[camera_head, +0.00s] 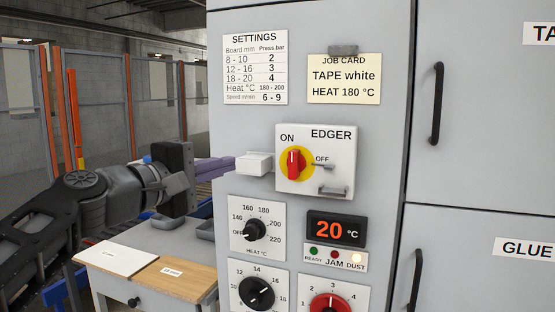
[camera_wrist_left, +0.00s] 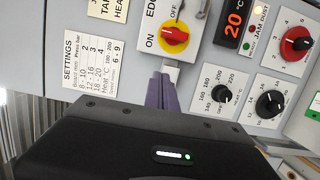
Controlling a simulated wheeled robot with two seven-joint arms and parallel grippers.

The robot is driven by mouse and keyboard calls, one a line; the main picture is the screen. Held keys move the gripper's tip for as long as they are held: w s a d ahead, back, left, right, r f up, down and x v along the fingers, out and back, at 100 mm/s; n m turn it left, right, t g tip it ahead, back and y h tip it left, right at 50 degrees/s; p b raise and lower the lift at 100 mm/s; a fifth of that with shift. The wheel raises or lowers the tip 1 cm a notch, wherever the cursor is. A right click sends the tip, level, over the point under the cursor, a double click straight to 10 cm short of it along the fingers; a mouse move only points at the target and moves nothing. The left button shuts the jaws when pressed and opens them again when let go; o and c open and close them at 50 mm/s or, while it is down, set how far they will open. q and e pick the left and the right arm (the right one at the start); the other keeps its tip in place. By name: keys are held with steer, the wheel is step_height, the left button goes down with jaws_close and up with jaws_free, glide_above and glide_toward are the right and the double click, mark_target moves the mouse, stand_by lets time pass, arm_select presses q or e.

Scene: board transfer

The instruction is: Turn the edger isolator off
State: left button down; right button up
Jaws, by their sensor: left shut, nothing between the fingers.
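The edger isolator (camera_head: 316,158) is a pale box on the grey cabinet front, with a red handle (camera_head: 293,163) on a yellow disc. The handle stands upright, towards ON; OFF is to its right. The handle also shows in the left wrist view (camera_wrist_left: 174,36). My left gripper (camera_head: 229,164) is shut and empty, its purple fingers pointing at the cabinet, left of the isolator. The fingers show in the left wrist view (camera_wrist_left: 161,88). A white block (camera_head: 255,163) sits between the fingertips and the box; I cannot tell whether they touch. My right gripper is out of view.
Below the isolator are the heat dial (camera_head: 255,230), a red 20 °C display (camera_head: 337,230), small lamps and two more dials. A settings sheet (camera_head: 255,68) and job card (camera_head: 344,80) are above. A table (camera_head: 115,255) stands at lower left.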

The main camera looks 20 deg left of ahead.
mark_target(294, 164)
arm_select(q)
steer(key=shift+w, duration=0.15)
steer(key=w+d+p, duration=0.1)
steer(key=w, duration=0.2)
steer(key=w+d+p, duration=0.1)
steer(key=w+d, duration=0.1)
steer(key=w, duration=0.1)
steer(key=w+d+p, duration=0.1)
steer(key=w+d, duration=0.1)
steer(key=w, duration=0.1)
steer(key=shift+w+d, duration=0.1)
steer(key=shift+w, duration=0.2)
steer(key=shift+d+f, duration=0.1)
steer(key=shift+d, duration=0.5)
steer(key=shift+a, duration=0.1)
